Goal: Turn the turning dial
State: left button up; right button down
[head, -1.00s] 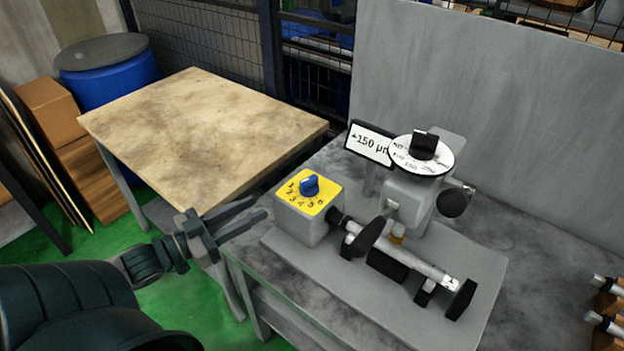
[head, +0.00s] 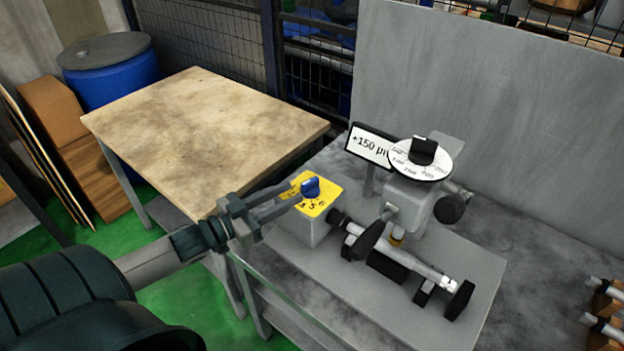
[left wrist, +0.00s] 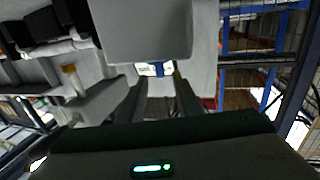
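A blue knob (head: 311,187) stands on the yellow numbered plate (head: 328,194) on top of a grey box (head: 303,230) at the left of the grinder. A white round dial (head: 420,168) with a black knob sits on top of the grinder's upright. My left gripper (head: 294,193) is open, with its fingertips over the plate's left edge, close to the blue knob. In the left wrist view both fingers (left wrist: 160,92) are apart, and a small blue part of the knob (left wrist: 159,69) shows between them. I cannot tell whether they touch it. My right gripper is not in view.
A sign reading "+150 µm" (head: 369,146) stands beside the white dial. A shaft with black discs (head: 410,260) lies in front. A wooden-topped table (head: 205,130) is at the left and a grey panel (head: 490,120) stands behind.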

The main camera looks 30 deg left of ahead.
aim_at(302, 187)
pick_arm(q)
jog(key=shift+p+x, duration=0.95)
jog(key=shift+x, duration=3.15)
jog(key=shift+c, duration=0.7)
grip_shut()
